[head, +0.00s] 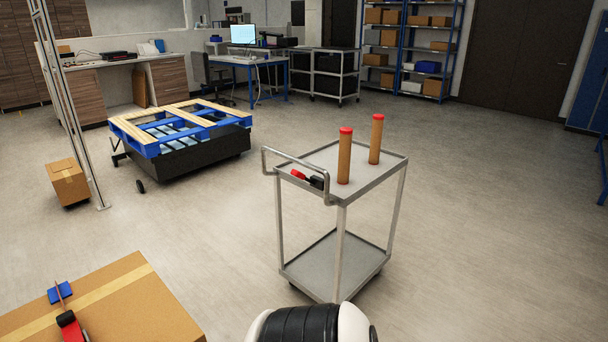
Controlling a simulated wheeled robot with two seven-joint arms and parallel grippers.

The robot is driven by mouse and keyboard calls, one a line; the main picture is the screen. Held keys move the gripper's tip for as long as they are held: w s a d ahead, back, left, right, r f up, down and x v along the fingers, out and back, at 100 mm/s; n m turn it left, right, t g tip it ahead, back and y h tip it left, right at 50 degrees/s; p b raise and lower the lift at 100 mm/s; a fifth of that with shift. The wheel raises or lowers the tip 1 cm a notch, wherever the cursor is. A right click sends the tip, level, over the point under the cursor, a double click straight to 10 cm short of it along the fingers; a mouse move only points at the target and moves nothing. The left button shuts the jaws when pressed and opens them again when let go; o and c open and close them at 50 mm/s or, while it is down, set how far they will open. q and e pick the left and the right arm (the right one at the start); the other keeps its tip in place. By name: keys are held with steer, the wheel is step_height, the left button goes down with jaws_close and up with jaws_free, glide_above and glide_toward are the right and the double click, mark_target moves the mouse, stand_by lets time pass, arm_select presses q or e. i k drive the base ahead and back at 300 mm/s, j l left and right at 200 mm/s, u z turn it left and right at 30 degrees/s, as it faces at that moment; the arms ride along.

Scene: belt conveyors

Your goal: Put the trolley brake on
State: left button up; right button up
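The grey two-shelf trolley (335,262) stands on the floor just right of centre in the head view. Its tubular handle (291,157) rises at the left end of the top shelf. A small red-tipped part (299,174) with a black piece (318,182) sits by the handle end; it looks like a brake lever, but its setting is too small to tell. The wheels are mostly hidden under the lower shelf. Neither gripper is in view. A black and white part of my own body shows at the bottom edge, in front of the trolley.
Two brown tubes with red caps (345,160) stand upright on the trolley's top shelf. A large carton (135,305) with a red and blue tape dispenser (70,322) is at lower left. A blue pallet (150,148) on a dark cart stands behind. The floor right of the trolley is clear.

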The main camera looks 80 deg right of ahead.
mark_target(294, 172)
steer(key=k+z, duration=0.1)
steer(key=z, duration=0.35)
steer(key=l+z, duration=0.15)
steer(key=z, duration=0.25)
steer(key=k+l+z, duration=0.1)
steer(key=z, duration=0.35)
steer(key=l+z, duration=0.2)
steer(key=z, duration=0.25)
steer(key=l+z, duration=0.15)
steer(key=z, duration=0.25)
steer(key=k+l, duration=0.05)
